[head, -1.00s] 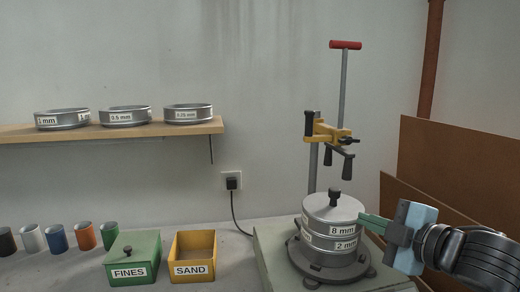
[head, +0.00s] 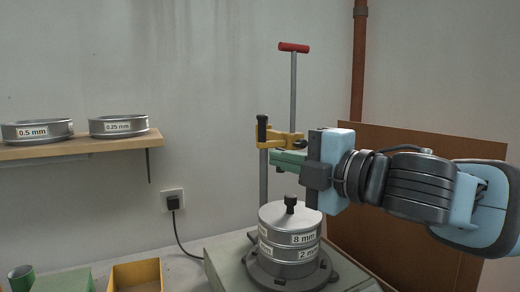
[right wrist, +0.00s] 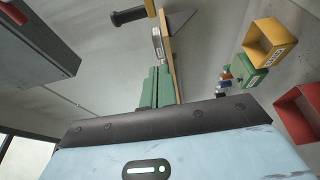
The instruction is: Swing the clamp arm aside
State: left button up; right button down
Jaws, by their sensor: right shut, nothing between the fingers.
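The yellow clamp arm (head: 280,137) sits on an upright post above the sieve stack. A black grip (head: 262,130) stands at its left end. My right gripper (head: 274,161) reaches in from the right, with its green fingers closed together and empty. The fingers are just below and in front of the clamp arm, hiding its lower parts. I cannot tell whether they touch it. In the right wrist view, the shut green fingers (right wrist: 158,88) point up, with a black grip and a bit of yellow (right wrist: 132,15) beyond them. My left gripper is not in view.
The lidded sieve stack (head: 287,240), labelled 8 mm and 2 mm, stands on its base below. A wall shelf (head: 100,145) with sieves is at left. A brown board (head: 420,160) stands at right behind my arm.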

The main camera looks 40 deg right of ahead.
aim_at(265, 130)
jog(key=w+d, duration=0.2)
jog(key=w, duration=0.7)
jog(key=shift+d, duration=0.4)
dwell(0.6)
